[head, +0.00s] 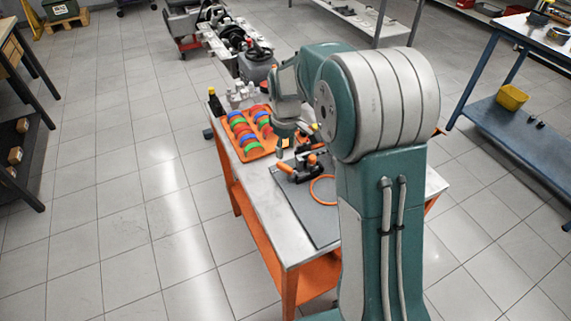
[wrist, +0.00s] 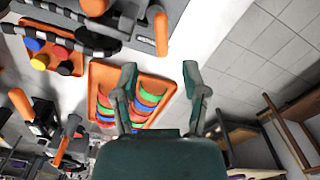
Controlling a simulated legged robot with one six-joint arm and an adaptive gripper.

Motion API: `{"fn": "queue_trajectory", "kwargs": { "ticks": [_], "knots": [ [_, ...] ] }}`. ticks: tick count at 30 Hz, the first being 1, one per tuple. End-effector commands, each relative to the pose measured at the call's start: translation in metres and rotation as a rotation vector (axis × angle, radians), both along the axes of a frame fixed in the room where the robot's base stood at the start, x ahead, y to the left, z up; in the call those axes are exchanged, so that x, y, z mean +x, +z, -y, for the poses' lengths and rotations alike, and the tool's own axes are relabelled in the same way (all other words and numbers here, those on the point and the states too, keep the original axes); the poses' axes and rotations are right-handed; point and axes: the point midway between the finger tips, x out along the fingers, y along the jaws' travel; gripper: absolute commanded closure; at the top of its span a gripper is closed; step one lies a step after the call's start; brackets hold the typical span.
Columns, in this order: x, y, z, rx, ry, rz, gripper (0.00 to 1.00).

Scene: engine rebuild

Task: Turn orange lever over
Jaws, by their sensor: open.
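In the head view, a dark device with an orange-tipped handle (head: 287,168) lies at the front of the orange-legged bench, just below my wrist. In the wrist view several orange handles show: one upright at the top (wrist: 161,33), one at the left edge (wrist: 20,102) and one at the lower left (wrist: 64,142). I cannot tell which is the task's lever. My gripper (wrist: 159,72) is open and empty, its two fingers spread apart. It is over the bench edge near an orange tray, touching no handle. In the head view its fingers are hard to make out.
An orange tray (head: 258,152) of red, blue and green curved pieces sits on the bench, left of my wrist. A dark bottle (head: 214,103) stands at the bench's far left. A grey mat with an orange ring (head: 322,190) lies nearer. Tiled floor is free at left.

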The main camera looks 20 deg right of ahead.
Motion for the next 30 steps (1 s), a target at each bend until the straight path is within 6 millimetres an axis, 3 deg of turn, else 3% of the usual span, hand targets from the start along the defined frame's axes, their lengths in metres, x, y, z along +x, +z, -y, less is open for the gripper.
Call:
{"fn": "queue_trajectory", "kwargs": {
  "ticks": [6, 10, 22, 23, 26, 30],
  "knots": [
    [-0.001, -0.042, -0.001, -0.001, 0.000, -0.003, 0.43],
    [0.000, -0.058, -0.001, -0.001, 0.000, -0.002, 0.43],
    [0.000, -0.068, -0.001, -0.001, -0.001, 0.001, 0.43],
    [0.000, -0.068, -0.001, -0.001, -0.001, 0.001, 0.52],
    [0.000, -0.068, -0.001, -0.001, -0.001, 0.001, 0.96],
    [0.000, -0.068, -0.001, -0.001, -0.001, 0.001, 1.00]
  ]
}}
